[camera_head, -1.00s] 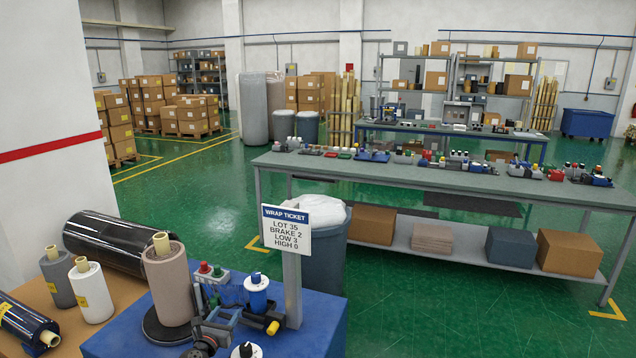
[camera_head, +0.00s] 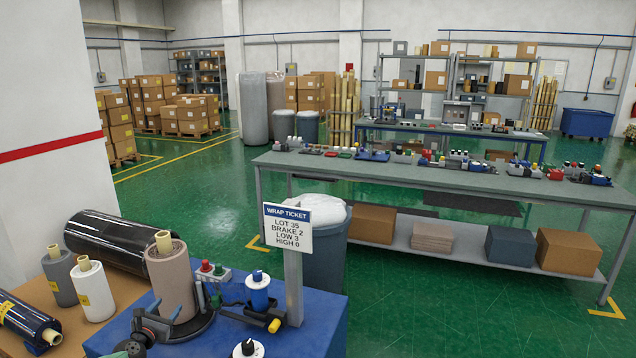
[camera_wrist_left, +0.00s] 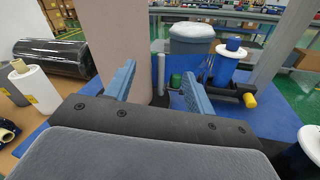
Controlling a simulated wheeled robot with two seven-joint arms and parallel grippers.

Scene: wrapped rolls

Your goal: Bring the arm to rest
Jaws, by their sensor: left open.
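My left gripper (camera_head: 177,305) is open and empty at the front of the blue bench. Its two blue fingers point away from me, toward the brownish wrapped roll (camera_head: 172,282) on a dark round turntable. In the left wrist view the open fingers (camera_wrist_left: 160,86) have a clear gap between them. The roll (camera_wrist_left: 138,45) stands upright just ahead, behind the left finger; I cannot tell whether they touch. My right gripper is not in view.
A ticket sign (camera_head: 288,229) stands on a post at the right of the blue bench (camera_head: 315,330). A blue-and-white spool (camera_head: 259,291), a yellow-tipped lever (camera_head: 273,325) and a black knob (camera_head: 248,348) lie nearby. Grey and white rolls (camera_head: 92,292) stand at left.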

